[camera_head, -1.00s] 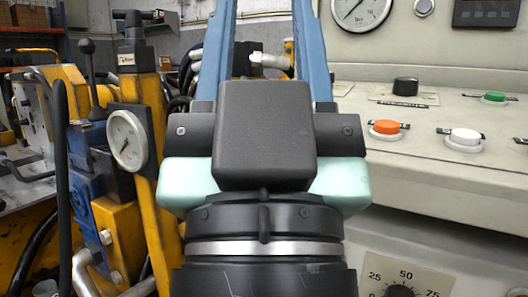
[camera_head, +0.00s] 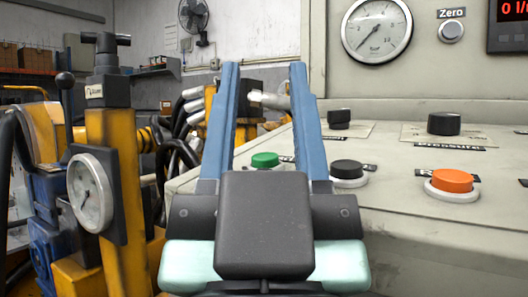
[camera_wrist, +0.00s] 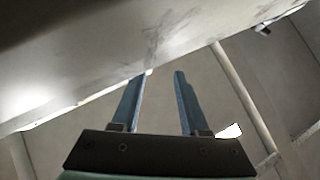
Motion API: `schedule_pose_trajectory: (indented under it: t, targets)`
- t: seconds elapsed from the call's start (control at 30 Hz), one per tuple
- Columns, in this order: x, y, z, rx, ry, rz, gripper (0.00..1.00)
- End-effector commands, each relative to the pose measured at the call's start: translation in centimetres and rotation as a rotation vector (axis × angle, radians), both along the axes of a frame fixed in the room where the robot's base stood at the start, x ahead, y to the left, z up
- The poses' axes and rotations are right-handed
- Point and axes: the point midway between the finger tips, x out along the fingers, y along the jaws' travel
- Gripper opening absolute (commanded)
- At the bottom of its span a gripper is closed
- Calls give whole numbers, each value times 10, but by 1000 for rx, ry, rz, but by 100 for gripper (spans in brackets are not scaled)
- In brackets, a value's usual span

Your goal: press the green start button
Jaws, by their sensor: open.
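A green button (camera_head: 265,161) stands on the left end of the sloping control panel (camera_head: 415,235). In the head view it shows between my two blue fingers, just above the dark palm block that hides what lies below it. Its label is not readable. My gripper (camera_head: 264,66) is open, with nothing between the fingers. Its fingers point away from the camera, and I cannot tell how far they are from the button. In the wrist view the open gripper (camera_wrist: 163,74) is beside a pale surface with a long slanting edge; no button shows there.
A black button (camera_head: 348,169) and an orange button (camera_head: 452,181) sit right of the green one. Black knobs (camera_head: 444,123) and a round gauge (camera_head: 377,30) are behind. Yellow and blue machinery with a gauge (camera_head: 91,192) stands close on the left, with hoses behind.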

Motion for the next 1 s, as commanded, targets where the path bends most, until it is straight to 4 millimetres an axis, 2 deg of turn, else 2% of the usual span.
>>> schedule_pose_trajectory:
  t: [0.03, 0.2, 0.23, 1.0]
  targets:
    - [0, 0, 0, 0, 1, 0, 34]
    - [0, 0, 0, 0, 1, 0, 3]
    - [0, 0, 0, 0, 1, 0, 0]
    - [0, 0, 0, 0, 1, 0, 0]
